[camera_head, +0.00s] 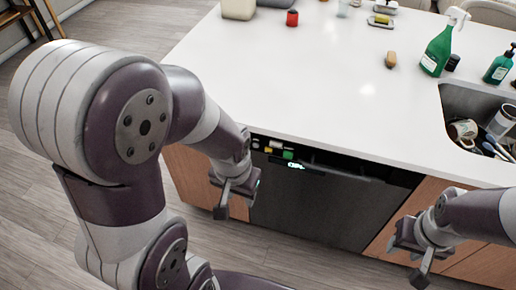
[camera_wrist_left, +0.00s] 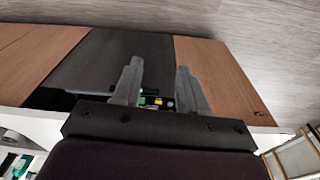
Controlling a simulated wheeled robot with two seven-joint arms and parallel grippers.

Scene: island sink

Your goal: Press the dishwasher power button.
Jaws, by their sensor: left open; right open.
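The dishwasher (camera_head: 310,205) is a dark front panel under the white island counter. Its control strip (camera_head: 276,147) at the top left carries small yellow and green patches and a lit display (camera_head: 296,166). My left gripper (camera_head: 221,212) hangs in front of the left end of the dishwasher, open and empty. In the left wrist view, its two fingers (camera_wrist_left: 158,88) are apart, and the control strip (camera_wrist_left: 155,101) shows between them. Which patch is the power button is too small to tell. My right gripper (camera_head: 414,272) is open and empty, in front of the wooden cabinet right of the dishwasher.
The white counter (camera_head: 290,85) overhangs the dishwasher, and its middle is clear. A sink (camera_head: 472,103) with dishes is at the right. Wooden panels (camera_wrist_left: 215,80) flank the dishwasher.

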